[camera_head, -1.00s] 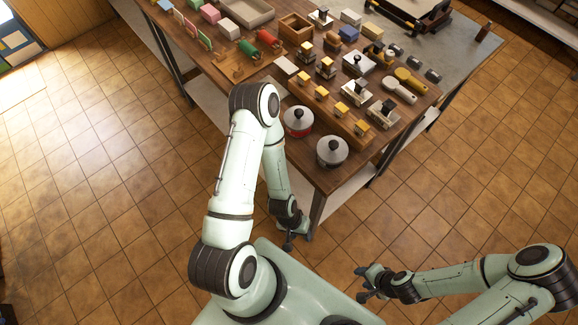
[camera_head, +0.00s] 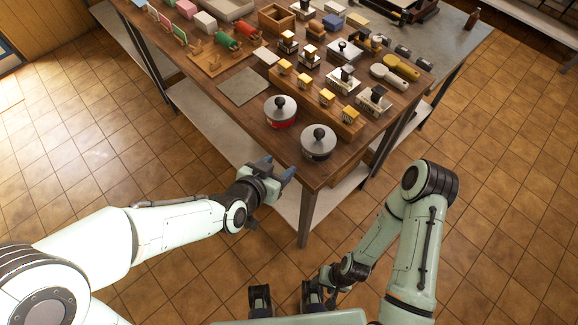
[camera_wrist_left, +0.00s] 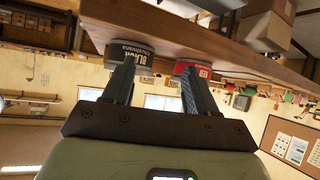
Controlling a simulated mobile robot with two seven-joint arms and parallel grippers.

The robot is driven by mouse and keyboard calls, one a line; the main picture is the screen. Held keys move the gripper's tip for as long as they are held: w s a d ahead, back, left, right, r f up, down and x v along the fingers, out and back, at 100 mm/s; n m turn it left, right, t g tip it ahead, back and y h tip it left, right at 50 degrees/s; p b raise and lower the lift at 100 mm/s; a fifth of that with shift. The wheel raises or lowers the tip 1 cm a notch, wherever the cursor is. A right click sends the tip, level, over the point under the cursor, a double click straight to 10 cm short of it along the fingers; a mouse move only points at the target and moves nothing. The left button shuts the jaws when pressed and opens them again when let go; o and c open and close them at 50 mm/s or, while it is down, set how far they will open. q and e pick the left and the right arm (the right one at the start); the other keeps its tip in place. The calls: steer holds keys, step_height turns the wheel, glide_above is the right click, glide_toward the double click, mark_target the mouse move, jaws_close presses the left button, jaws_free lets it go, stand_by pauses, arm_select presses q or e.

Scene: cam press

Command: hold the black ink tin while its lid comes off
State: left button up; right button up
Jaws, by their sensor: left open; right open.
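The black ink tin (camera_head: 318,150) stands upright at the near corner of the wooden table, its grey lid with a dark knob on top. In the left wrist view, which is upside down, the tin (camera_wrist_left: 135,50) shows its "BLACK" label. My left gripper (camera_head: 276,168) is open and empty beside the table's near edge, left of the black tin and apart from it. In the left wrist view its fingers (camera_wrist_left: 160,70) point towards the tins. My right gripper (camera_head: 286,297) is open and empty low at the bottom, away from the table.
A red ink tin (camera_head: 281,123) with a similar lid stands just behind and left of the black tin; it also shows in the left wrist view (camera_wrist_left: 195,69). A wooden rack of yellow-topped stamps (camera_head: 325,108) lies behind. A bare grey plate (camera_head: 243,87) lies to the left.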

mark_target(318, 134)
arm_select(q)
steer(key=s+d+r+m+t+h+b, duration=0.1)
steer(key=d+r+m+h, duration=0.15)
steer(key=r, duration=0.45)
steer(key=shift+n, duration=0.45)
steer(key=b+x, duration=0.1)
steer(key=x, duration=1.2)
steer(key=shift+s+d, duration=0.15)
steer(key=shift+d, duration=0.15)
arm_select(e)
steer(key=f, duration=0.1)
steer(key=s+f, duration=0.1)
steer(key=f, duration=0.1)
steer(key=shift+f, duration=0.1)
arm_select(q)
jaws_close()
steer(key=shift+o, duration=0.2)
jaws_free()
steer(key=shift+s+a+r, duration=0.1)
